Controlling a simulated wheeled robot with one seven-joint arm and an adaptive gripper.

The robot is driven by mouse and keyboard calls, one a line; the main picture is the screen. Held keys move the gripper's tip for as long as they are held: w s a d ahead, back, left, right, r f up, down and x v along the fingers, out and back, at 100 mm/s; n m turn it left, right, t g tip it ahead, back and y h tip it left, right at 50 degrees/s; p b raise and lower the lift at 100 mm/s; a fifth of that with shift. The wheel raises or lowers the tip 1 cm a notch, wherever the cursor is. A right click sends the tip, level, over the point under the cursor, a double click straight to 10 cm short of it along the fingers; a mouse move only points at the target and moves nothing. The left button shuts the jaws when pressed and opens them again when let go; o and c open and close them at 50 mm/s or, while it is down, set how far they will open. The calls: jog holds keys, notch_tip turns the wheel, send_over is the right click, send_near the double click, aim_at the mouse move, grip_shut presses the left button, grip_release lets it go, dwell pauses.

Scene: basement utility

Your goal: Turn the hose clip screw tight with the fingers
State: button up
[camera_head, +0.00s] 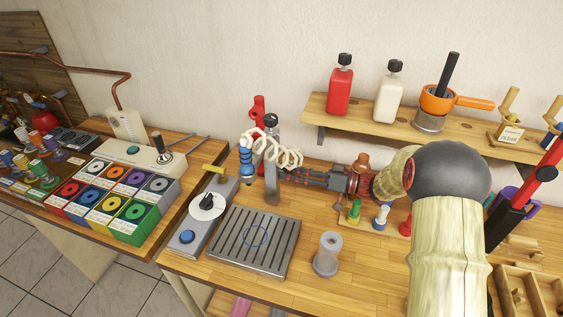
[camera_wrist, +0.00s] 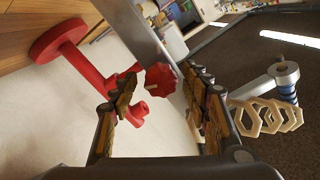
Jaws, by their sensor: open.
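A red lobed knob (camera_wrist: 161,80) with a pale mark on its face sits against a grey upright post (camera_wrist: 146,32) in the wrist view. It may be the hose clip screw; no clip band is clearly visible. My gripper (camera_wrist: 163,92) is open, with one finger to each side of the knob as seen from the wrist, and some gap shows on both sides. In the head view, my gripper (camera_head: 284,175) points left at the grey post (camera_head: 271,182), close to it. The knob cannot be made out there.
A red fitting (camera_wrist: 72,50) with a round disc stands near the left finger. Pale linked rings (camera_wrist: 268,117) hang to the right; their coil (camera_head: 284,156) is just above my gripper. A slotted grey plate (camera_head: 240,240) and a clear-topped cylinder (camera_head: 328,254) stand on the bench.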

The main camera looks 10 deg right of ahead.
jog(key=shift+w+a, duration=0.15)
jog(key=shift+a, duration=0.2)
jog(key=c, duration=1.2)
jog(key=shift+o, duration=0.2)
